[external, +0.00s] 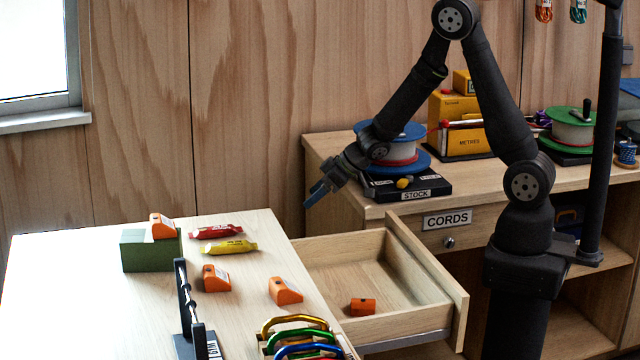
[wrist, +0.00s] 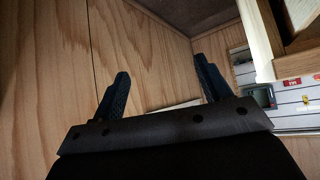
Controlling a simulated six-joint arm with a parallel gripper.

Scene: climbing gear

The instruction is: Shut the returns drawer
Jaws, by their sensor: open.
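A pale wooden drawer (external: 434,262) stands pulled out from the right side of the light table, its front panel on the right. I see no returns label on it; the panel's outer face is turned away. One orange block (external: 363,307) lies inside on its floor. My gripper (external: 318,194) hangs in the air above and behind the drawer, left of the back bench, apart from both. In the wrist view my gripper (wrist: 163,85) shows two dark blue fingers spread apart with nothing between them.
The table (external: 120,300) holds orange blocks, a green box (external: 150,250), two wrapped bars and coloured carabiners (external: 300,335). The back bench bears a spool on a STOCK base (external: 415,192). Its drawer marked CORDS (external: 447,220) is closed. My arm's column stands right of the open drawer.

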